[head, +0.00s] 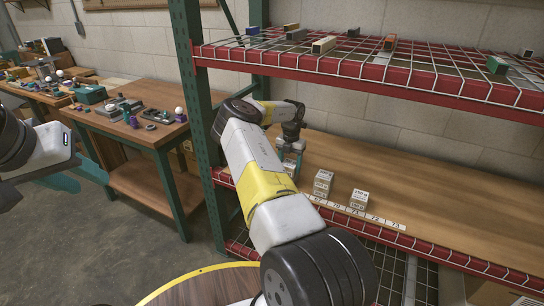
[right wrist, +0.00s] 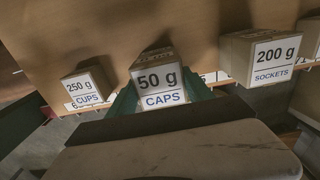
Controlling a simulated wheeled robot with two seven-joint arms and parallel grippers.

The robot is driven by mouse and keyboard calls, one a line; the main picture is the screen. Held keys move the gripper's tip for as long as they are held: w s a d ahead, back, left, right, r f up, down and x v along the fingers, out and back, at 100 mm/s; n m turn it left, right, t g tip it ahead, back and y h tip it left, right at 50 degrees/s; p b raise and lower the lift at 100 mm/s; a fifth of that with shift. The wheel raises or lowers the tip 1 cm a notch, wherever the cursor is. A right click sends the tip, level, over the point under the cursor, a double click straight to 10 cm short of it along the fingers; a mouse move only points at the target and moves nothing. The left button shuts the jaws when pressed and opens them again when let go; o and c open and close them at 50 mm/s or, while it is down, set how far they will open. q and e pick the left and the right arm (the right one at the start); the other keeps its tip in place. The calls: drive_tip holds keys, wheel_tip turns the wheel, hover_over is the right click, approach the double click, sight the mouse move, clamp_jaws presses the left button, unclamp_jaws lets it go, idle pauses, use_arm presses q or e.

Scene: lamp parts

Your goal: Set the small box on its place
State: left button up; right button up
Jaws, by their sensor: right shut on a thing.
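The small box, marked 50 g CAPS (right wrist: 160,85), sits between the green fingers of my right gripper (right wrist: 165,97) in the right wrist view. My right gripper (head: 290,150) is shut on it at the wooden shelf in the head view, where little of the box shows below the fingers. I cannot tell whether the box touches the shelf. A 250 g CUPS box (right wrist: 88,87) stands to its left and a 200 g SOCKETS box (right wrist: 262,58) to its right. My left gripper (head: 65,180) is at the left edge of the head view, far from the shelf; its finger opening is unclear.
Two white boxes, one (head: 322,182) nearer my right gripper and one (head: 358,198) further right, stand behind a numbered label strip (head: 365,215). The shelf (head: 450,220) is clear further right. A red-edged wire shelf (head: 360,70) hangs above, and a green post (head: 190,80) stands left.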

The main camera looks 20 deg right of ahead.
sight(290, 163)
drive_tip(key=shift+f, duration=0.25)
drive_tip(key=o, duration=1.3)
drive_tip(key=shift+f, duration=0.1)
drive_tip(key=shift+o, duration=0.2)
wheel_tip(290, 163, up, 8)
drive_tip(key=shift+f, duration=0.1)
